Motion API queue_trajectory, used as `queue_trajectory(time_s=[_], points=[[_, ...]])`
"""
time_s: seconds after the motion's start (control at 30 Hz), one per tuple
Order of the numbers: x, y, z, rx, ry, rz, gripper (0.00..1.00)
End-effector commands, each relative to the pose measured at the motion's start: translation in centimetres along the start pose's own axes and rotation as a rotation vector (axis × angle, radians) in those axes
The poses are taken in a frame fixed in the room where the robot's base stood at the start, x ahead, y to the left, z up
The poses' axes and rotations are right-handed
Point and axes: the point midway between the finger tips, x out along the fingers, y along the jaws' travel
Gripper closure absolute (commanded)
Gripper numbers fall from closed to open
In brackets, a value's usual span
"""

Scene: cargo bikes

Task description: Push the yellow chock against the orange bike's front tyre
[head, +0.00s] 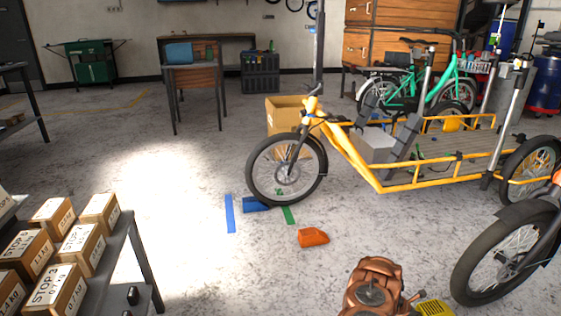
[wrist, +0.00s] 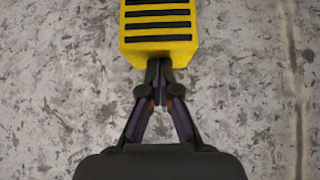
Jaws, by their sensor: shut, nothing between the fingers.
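The yellow chock (head: 436,307) lies on the floor at the bottom edge of the head view, partly cut off. The orange bike's front tyre (head: 473,252) is just to its right and beyond, with a visible gap; only a bit of orange frame (head: 557,176) shows. In the wrist view the yellow chock (wrist: 160,25) has black ribs on top, and its far end is cut off. My gripper (wrist: 158,88) is shut and empty, its fingertips at the chock's near end; I cannot tell if they touch. In the head view my gripper is mostly hidden behind my arm.
A yellow cargo bike (head: 400,184) stands further back. An orange chock (head: 313,237) and a blue chock (head: 256,204) lie near its front wheel. A table with boxes (head: 85,237) is at the left. Floor between is clear.

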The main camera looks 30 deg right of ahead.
Motion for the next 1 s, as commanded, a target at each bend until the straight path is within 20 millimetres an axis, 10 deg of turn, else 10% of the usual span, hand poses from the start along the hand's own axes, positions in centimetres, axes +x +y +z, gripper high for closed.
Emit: queue_trajectory(time_s=[1.0], points=[[2.5,-0.1,2.3,0.003,-0.003,-0.002,1.0]])
